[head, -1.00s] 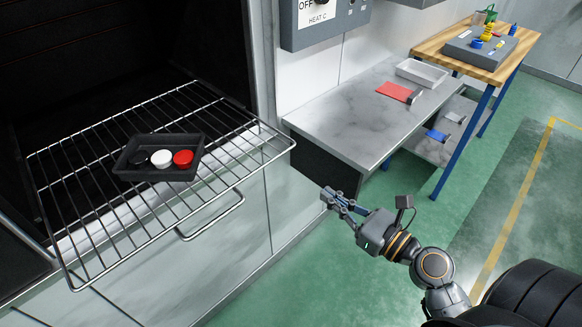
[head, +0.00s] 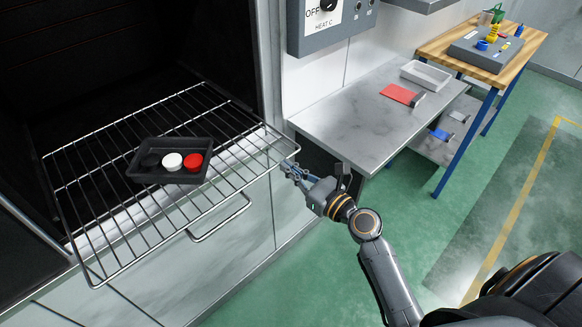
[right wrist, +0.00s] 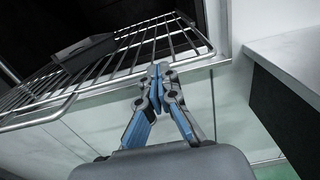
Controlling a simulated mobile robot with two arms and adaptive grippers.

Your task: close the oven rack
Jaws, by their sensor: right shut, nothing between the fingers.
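The wire oven rack (head: 120,220) sticks far out of the dark oven opening. It carries a small black tray (head: 150,176) with a black, a white and a red round piece in it. My right gripper (head: 286,163) is shut and empty at the rack's right front corner. In the right wrist view the rack's front rail (right wrist: 190,57) runs just behind and above my shut right fingertips (right wrist: 157,70); I cannot tell whether they touch it. My left gripper is not in view.
An oven door handle (head: 220,218) sits below the rack. A grey marble bench (head: 350,125) stands to the right, close to my right gripper. Behind it is a wooden-topped table (head: 440,45). Green floor (head: 410,215) is free at the right.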

